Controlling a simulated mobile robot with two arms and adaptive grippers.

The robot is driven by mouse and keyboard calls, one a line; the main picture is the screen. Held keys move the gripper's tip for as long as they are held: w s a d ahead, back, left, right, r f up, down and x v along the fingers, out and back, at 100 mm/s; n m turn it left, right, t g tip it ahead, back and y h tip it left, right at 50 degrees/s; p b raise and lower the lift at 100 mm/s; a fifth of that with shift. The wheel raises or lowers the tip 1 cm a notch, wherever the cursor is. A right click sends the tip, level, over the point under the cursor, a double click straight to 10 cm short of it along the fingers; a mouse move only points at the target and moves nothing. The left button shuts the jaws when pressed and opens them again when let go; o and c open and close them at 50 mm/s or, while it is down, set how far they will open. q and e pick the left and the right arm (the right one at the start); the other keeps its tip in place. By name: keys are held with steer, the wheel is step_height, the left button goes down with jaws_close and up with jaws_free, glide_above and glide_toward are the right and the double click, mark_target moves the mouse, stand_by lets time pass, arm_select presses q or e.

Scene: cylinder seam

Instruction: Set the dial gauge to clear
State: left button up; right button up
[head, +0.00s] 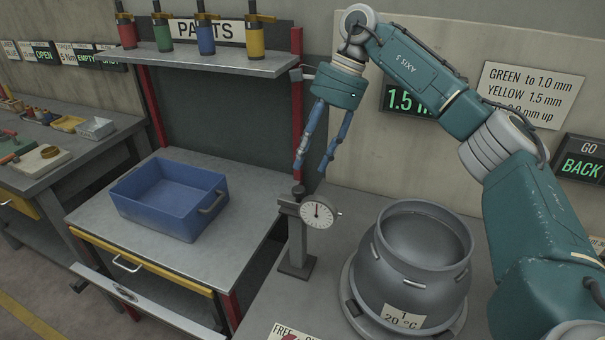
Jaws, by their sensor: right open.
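The dial gauge (318,213) has a round white face and a dark needle pointing about straight up. It is mounted on a grey upright stand (297,245) on the bench, just left of the grey metal cylinder (421,262). A short stem sticks out from the gauge's right side toward the cylinder, apart from its rim. My right gripper (311,168) hangs just above the gauge and stand top. Its two blue fingers are spread with nothing between them. My left gripper is not in view.
A blue bin (170,197) sits on the workbench to the left, below a shelf (200,62) with several coloured dispensers. Wall signs include a colour and size chart (527,92), a partly hidden green display (402,100) and a BACK sign (582,167). My right arm covers the right side.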

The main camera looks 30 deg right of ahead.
steer(key=v, duration=0.4)
steer(key=shift+d+r, duration=0.1)
steer(key=shift+r, duration=0.3)
